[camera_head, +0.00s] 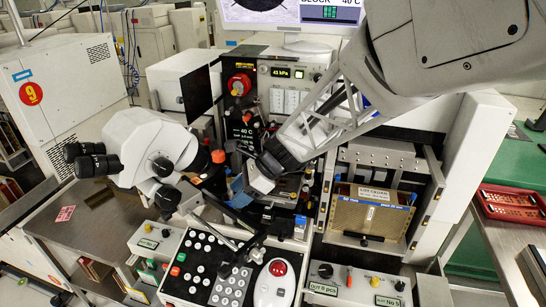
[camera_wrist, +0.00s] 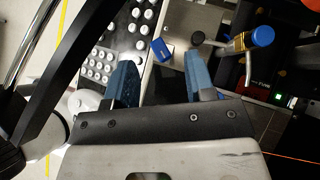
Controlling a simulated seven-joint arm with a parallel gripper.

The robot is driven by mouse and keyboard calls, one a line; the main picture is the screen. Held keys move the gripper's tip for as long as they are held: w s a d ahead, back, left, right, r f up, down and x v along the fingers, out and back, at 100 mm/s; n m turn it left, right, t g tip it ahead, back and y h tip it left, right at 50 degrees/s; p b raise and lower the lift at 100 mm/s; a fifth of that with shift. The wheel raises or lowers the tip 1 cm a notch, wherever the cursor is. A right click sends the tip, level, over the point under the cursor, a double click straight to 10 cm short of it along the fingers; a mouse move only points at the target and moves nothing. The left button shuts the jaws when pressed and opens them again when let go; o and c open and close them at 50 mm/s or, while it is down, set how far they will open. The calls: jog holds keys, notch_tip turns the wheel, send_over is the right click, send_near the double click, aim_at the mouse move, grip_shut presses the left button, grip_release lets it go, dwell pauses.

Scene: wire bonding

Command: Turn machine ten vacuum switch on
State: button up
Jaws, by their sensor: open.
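The upper panel (camera_head: 290,78) of the middle machine carries a lit display (camera_head: 286,72) that appears to read 41 kPa, with a row of pale switches below it. No label naming a vacuum switch is readable, so I cannot tell which control it is. My gripper (camera_head: 243,190) is low over the middle machine's work area, below that panel, and partly lost among the parts there. In the wrist view my gripper (camera_wrist: 160,62) shows two blue fingers, apart with nothing between them. A blue-topped brass knob (camera_wrist: 262,36) and a green lamp (camera_wrist: 278,97) lie to their right.
A microscope (camera_head: 150,150) stands left of my gripper. A keypad (camera_head: 210,268) and a red button (camera_head: 277,268) are in front. A small blue block (camera_wrist: 162,50) lies beyond the fingertips. A brown-fronted magazine (camera_head: 368,212) stands right. A monitor (camera_head: 290,14) is above.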

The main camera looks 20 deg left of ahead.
jog(key=shift+x, duration=1.85)
jog(key=shift+c, duration=0.5)
